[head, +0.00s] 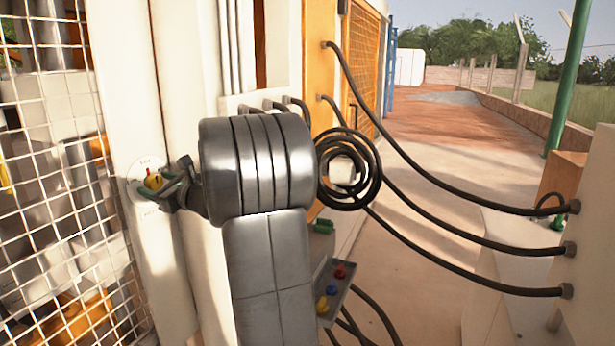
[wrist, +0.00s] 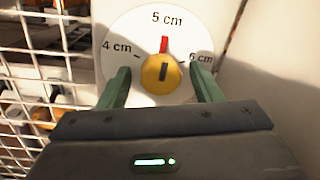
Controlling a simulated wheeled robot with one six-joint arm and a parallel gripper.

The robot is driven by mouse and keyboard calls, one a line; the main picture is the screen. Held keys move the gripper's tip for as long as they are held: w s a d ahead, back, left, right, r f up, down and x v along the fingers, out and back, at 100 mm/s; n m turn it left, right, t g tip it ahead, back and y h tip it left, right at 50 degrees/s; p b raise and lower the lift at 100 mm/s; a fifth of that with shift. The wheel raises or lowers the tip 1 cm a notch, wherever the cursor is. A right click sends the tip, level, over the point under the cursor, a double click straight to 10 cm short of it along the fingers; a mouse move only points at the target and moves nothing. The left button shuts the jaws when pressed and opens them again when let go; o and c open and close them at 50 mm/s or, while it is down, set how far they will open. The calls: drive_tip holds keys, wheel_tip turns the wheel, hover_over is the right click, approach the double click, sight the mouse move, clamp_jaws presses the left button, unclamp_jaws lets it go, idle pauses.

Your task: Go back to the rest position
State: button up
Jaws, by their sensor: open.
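My gripper (wrist: 160,80) is open, with its two green fingers apart on either side of a yellow knob in the wrist view. The yellow knob (wrist: 161,74) sits on a round white dial (wrist: 130,40) marked 4 cm, 5 cm and 6 cm. Its red pointer is up, towards the 5 cm mark. In the head view my gripper (head: 172,185) is at the dial (head: 141,166) on a pale post, left of my grey arm. The knob (head: 154,181) shows between the fingers.
A wire mesh guard (head: 60,200) stands on the left. Black hoses (head: 440,200) run across to the right, with a coil (head: 348,168) beside my arm. A small panel with coloured buttons (head: 333,290) is low by my arm. The paved path (head: 440,125) behind looks open.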

drive_tip(key=shift+r+m+p, duration=0.2)
drive_tip(key=shift+m+p, duration=1.6)
drive_tip(key=shift+p, duration=1.1)
drive_tip(key=shift+b+v, duration=0.4)
drive_tip(key=shift+v, duration=1.35)
drive_tip(key=shift+f, duration=0.2)
